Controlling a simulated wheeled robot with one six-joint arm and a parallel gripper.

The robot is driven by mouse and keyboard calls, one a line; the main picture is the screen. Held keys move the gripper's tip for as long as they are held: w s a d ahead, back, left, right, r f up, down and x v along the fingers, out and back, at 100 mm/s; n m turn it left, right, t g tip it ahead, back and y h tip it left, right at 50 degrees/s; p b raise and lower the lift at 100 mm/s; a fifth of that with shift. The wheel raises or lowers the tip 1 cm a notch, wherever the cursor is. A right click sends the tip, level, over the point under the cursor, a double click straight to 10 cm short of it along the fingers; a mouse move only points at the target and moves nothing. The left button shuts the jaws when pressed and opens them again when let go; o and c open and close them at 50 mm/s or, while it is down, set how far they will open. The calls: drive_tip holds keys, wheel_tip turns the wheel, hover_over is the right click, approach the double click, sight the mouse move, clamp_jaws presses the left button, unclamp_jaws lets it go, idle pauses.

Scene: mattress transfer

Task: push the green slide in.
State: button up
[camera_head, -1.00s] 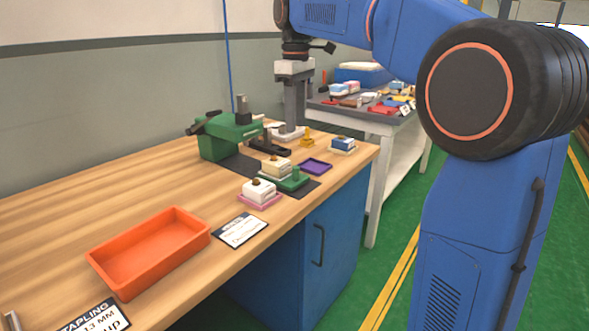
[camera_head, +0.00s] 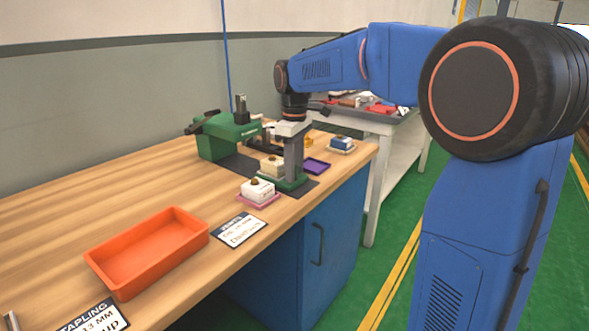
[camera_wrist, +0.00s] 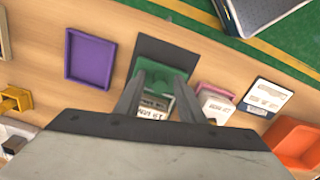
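The green slide (camera_head: 300,184) sits near the front edge of the workbench, in front of the green press (camera_head: 222,136). A small cream-and-white block (camera_head: 271,166) sits at its left end. My gripper (camera_head: 294,178) points down over the slide, and its fingers hide the slide's knob in the head view. In the wrist view the slide (camera_wrist: 163,54) shows beyond and between the fingertips (camera_wrist: 160,76). The fingers stand apart with a gap between them. I cannot tell whether they touch the knob.
A purple tray (camera_head: 316,166) and a white-and-blue block (camera_head: 341,144) lie to the right. A white block on a pink base (camera_head: 257,192), a label card (camera_head: 241,229) and an orange tray (camera_head: 150,252) are to the left. The bench left of the press is clear.

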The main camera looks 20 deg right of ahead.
sight(270, 159)
drive_tip(key=shift+f, duration=0.2)
drive_tip(key=shift+c, duration=0.4)
clamp_jaws()
drive_tip(key=w+a, duration=0.1)
drive_tip(key=w, duration=0.1)
drive_tip(key=w+a, duration=0.2)
drive_tip(key=w, duration=0.1)
drive_tip(key=w+a, duration=0.2)
drive_tip(key=shift+w+a, duration=0.25)
drive_tip(key=shift+o, duration=0.4)
unclamp_jaws()
drive_tip(key=shift+r, duration=0.1)
